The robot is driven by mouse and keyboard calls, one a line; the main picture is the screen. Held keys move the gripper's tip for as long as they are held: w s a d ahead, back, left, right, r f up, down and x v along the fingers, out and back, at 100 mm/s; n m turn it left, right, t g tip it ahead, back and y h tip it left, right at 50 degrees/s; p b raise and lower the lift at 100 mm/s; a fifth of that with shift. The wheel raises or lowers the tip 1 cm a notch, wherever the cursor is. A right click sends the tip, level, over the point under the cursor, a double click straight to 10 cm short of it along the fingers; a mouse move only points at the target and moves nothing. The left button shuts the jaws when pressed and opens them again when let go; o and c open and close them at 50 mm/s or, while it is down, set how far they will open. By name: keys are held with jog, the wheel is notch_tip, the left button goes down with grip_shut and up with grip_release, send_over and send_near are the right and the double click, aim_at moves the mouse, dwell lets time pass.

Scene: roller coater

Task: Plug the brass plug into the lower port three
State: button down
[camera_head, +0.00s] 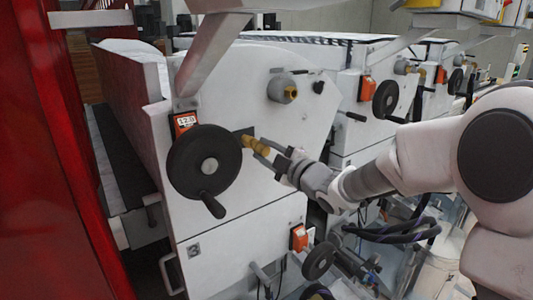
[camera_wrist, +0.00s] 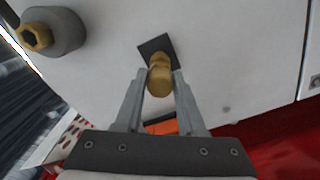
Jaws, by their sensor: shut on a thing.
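The brass plug (camera_head: 254,145) is between the fingertips of my gripper (camera_head: 268,156), which is shut on it. In the wrist view the plug (camera_wrist: 160,78) points at a black square plate (camera_wrist: 156,47) on the white machine panel, and its far end overlaps the plate's lower edge. The black plate (camera_head: 243,132) also shows in the head view, partly behind the plug and handwheel. I take this plate to be the port; its opening is hidden. I cannot tell whether the plug's tip is inside it or only in front.
A black handwheel (camera_head: 205,163) with a handle stands close left of the plug. Above right is a grey round fitting with a brass centre (camera_head: 282,90). A smaller handwheel (camera_head: 319,261) and hoses lie below my arm.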

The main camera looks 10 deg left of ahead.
jog(key=shift+w+a+b, duration=0.3)
jog(key=shift+w+a, duration=0.15)
jog(key=shift+a, duration=0.1)
jog(key=shift+c, duration=2.1)
grip_release()
jog(key=v, duration=1.7)
jog(key=shift+s+d, duration=0.15)
jog(key=shift+s, duration=0.05)
